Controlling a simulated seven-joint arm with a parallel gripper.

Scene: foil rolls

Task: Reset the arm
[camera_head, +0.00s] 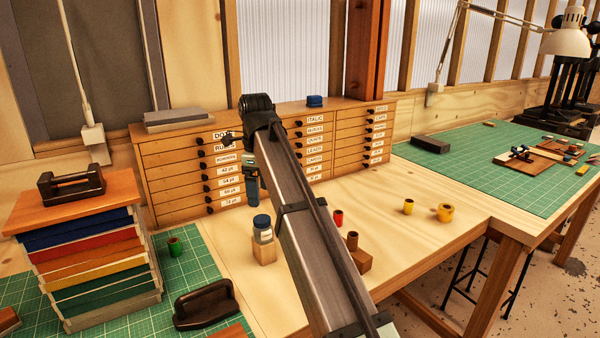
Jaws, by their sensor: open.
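My arm rises from the bottom right across the middle of the view to a dark joint in front of the drawer cabinet (290,137).
A blue-capped jar (262,228) sits on a wooden block left of my arm. A stack of coloured trays (90,262) and a dark-handled tool (206,304) are at left. The bench right of my arm is mostly clear up to the green mat (480,175).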

